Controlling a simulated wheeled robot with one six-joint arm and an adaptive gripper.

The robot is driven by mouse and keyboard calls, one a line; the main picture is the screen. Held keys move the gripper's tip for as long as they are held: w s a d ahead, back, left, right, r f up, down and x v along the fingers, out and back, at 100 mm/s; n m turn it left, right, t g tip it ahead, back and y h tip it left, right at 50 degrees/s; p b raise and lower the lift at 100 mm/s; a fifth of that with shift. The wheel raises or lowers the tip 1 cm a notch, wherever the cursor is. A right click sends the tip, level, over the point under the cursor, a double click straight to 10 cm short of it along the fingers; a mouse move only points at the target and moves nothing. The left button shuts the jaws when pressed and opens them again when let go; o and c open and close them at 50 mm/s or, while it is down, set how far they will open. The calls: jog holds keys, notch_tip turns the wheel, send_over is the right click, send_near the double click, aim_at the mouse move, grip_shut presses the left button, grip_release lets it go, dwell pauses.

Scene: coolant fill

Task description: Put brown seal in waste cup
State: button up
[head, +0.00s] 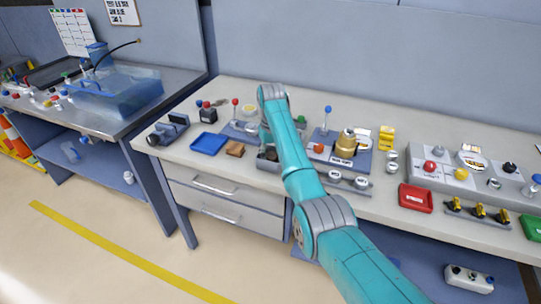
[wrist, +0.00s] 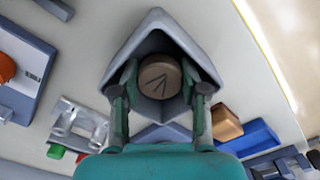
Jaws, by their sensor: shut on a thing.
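The brown seal (wrist: 158,80) is a round cap with a dark V-like mark, seen in the wrist view between my fingertips. My gripper (wrist: 158,88) is shut on it. A grey, square-cornered cup (wrist: 105,86), apparently the waste cup, surrounds the seal and fingertips in the wrist view. I cannot tell whether the seal touches its floor. In the head view, a dark grey box (head: 267,158), apparently the same cup, stands near the bench's front edge, partly behind my arm; the seal is hidden there.
A brown block (head: 235,149) and a blue tray (head: 208,144) lie left of the cup. A blue-grey fixture with a brass cylinder (head: 346,142) stands to the right. A red tray (head: 416,198) is farther right. Bare bench shows along the back.

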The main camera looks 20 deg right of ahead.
aim_at(271, 155)
jog(key=shift+f, duration=0.1)
jog(key=o, duration=0.9)
jog(key=shift+c, duration=0.2)
notch_tip(271, 155, up, 12)
